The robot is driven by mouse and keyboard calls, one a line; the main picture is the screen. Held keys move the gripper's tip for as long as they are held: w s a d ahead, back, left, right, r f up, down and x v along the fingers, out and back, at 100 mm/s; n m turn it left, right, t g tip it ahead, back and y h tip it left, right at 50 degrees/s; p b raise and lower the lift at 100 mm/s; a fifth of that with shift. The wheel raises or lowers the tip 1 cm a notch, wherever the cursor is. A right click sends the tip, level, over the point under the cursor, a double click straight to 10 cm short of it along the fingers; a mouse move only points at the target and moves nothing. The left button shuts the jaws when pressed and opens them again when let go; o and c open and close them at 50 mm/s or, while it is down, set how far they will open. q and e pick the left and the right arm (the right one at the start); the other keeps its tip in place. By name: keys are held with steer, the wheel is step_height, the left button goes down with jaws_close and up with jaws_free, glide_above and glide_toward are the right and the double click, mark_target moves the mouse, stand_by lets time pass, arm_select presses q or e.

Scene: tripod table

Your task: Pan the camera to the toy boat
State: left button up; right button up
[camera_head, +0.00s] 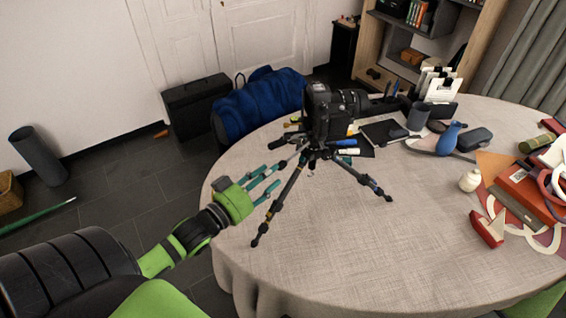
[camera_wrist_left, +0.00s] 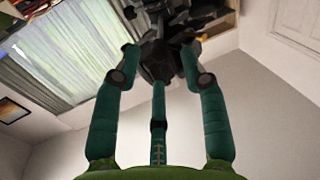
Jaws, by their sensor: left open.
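A black camera (camera_head: 320,112) stands on a tripod (camera_head: 290,190) on the round table, its lens pointing right in the head view. A short dark handle (camera_head: 277,143) sticks out left below the camera. A small red and white object that looks like the toy boat (camera_head: 487,230) lies at the table's right. My left gripper (camera_head: 274,174), green with teal fingers, is open and empty, just left of the tripod. In the left wrist view, dark camera and tripod parts (camera_wrist_left: 160,50) show beyond the spread fingers; contact cannot be told. My right gripper is not in view.
The round table (camera_head: 350,250) has a pale cloth, with clear room at the front. A blue bottle (camera_head: 449,138), a cream jar (camera_head: 469,181) and red items (camera_head: 530,190) crowd the right.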

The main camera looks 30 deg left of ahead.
mark_target(283, 165)
arm_select(q)
steer(key=w, duration=0.4)
steer(key=w+d+p, duration=0.1)
steer(key=shift+w, duration=0.4)
jaws_close()
